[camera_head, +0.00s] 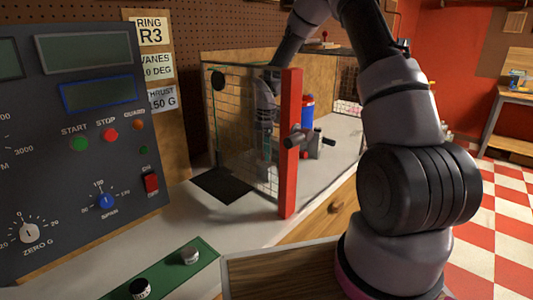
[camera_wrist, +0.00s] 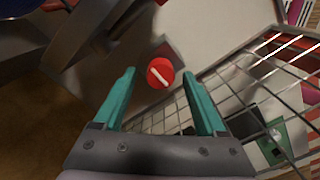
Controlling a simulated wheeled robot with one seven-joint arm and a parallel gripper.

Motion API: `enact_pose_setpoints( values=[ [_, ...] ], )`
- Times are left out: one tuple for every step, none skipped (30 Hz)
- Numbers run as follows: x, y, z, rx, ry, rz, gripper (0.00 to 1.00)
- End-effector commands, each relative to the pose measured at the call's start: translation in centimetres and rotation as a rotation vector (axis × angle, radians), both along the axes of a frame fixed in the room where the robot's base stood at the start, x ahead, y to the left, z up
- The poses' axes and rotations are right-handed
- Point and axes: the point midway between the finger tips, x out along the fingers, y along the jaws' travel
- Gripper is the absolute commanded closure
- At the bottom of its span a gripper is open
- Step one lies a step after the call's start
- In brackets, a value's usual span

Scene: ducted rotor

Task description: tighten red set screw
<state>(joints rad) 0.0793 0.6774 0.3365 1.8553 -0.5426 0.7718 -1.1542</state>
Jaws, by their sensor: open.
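The red set screw (camera_wrist: 160,73) shows in the wrist view as a round red head with a white bar slanting across it. It sits just beyond and between the tips of my gripper (camera_wrist: 158,78). My gripper's two teal fingers are open, one on each side of the screw head in the picture, with nothing held. Whether they touch the head I cannot tell. In the head view my gripper (camera_head: 266,150) is behind the wire mesh, inside the guarded area, pointing down. The red set screw cannot be made out in the head view.
A wire mesh guard (camera_head: 238,125) and a red post (camera_head: 289,145) stand close to my gripper. Mesh (camera_wrist: 245,85) also runs along the right in the wrist view. A control panel (camera_head: 75,130) stands at left, with a green strip (camera_head: 165,272) in front.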

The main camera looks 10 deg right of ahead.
Motion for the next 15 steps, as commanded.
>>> enact_pose_setpoints(
  values=[
    [-0.04,-0.01,-0.43,-0.001,0.002,0.000,0.27],
    [-0.04,-0.02,-0.60,-0.001,0.002,0.000,0.27],
    [-0.03,-0.02,-0.76,-0.001,0.001,0.000,0.27],
    [-0.02,-0.04,-0.84,0.000,0.001,0.000,0.27],
    [-0.02,-0.04,-0.89,0.000,0.000,0.000,0.27],
    [-0.01,-0.04,-0.92,0.000,0.000,0.000,0.27],
    [-0.01,-0.04,-0.92,0.000,0.000,0.000,0.27],
    [-0.01,-0.04,-0.92,0.000,0.000,0.000,0.27],
    [-0.01,-0.04,-0.91,0.000,0.000,0.000,0.27],
    [-0.01,-0.04,-0.90,0.000,0.000,0.000,0.27],
    [-0.01,-0.04,-0.90,0.000,0.000,0.000,0.27],
    [-0.01,-0.04,-0.89,0.000,0.000,0.000,0.30],
    [-0.01,-0.04,-0.89,0.000,0.000,0.000,0.42],
    [-0.01,-0.04,-0.89,0.000,0.000,0.000,0.53],
    [-0.01,-0.04,-0.88,0.000,0.000,0.000,0.69]
  ],
)
